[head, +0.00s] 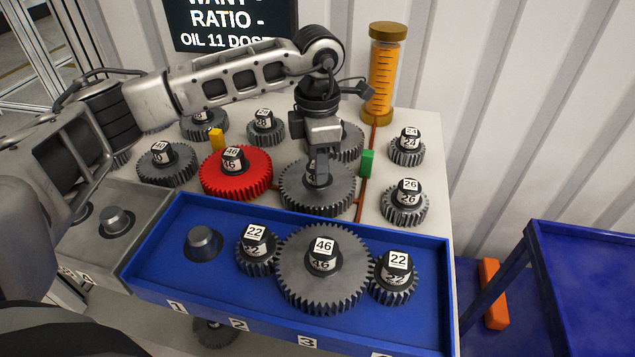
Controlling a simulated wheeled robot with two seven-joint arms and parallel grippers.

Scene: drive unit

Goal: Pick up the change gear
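My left gripper (320,165) points down over a large grey gear (300,196) on the white table, with its fingers at the gear's hub. The fingers hide most of the hub and its label, and I cannot tell whether they grip it. Left of it lies a red gear (222,182) labelled 46. Other grey gears stand around: 40 (167,176), 28 (265,138), 24 (405,158) and 26 (402,214). Another grey gear (350,143) is partly hidden behind my gripper. My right gripper is not in view.
A blue tray (180,285) in front holds gears 22 (258,268), 46 (290,266) and 22 (398,293); its leftmost post (203,238) is bare. An orange cylinder (381,85) stands behind. Yellow (217,138) and green (367,163) blocks stand close by.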

